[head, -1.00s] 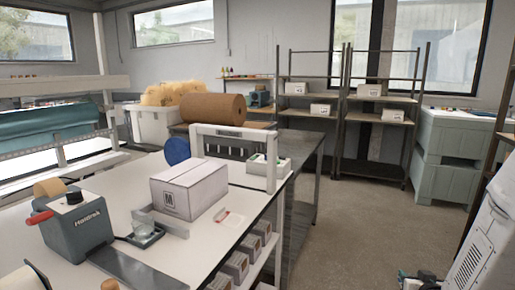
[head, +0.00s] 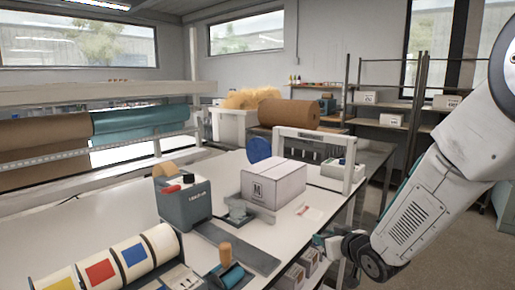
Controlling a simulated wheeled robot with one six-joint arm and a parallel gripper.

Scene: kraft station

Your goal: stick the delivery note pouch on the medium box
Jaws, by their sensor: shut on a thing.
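The medium box (head: 273,185), a closed white carton with a black M mark, stands on the white bench beyond my gripper. My gripper (head: 319,240) is low at the bench's right edge, to the right of and nearer than the box, apart from it. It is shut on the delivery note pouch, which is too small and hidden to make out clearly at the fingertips. A small flat white piece with red marking (head: 310,213) lies on the bench just right of the box; I cannot tell what it is.
A white rack (head: 309,145) is behind the box. Small cartons (head: 292,277) sit under the bench edge. Bench between dispenser and label roll (head: 122,258) is fairly clear.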

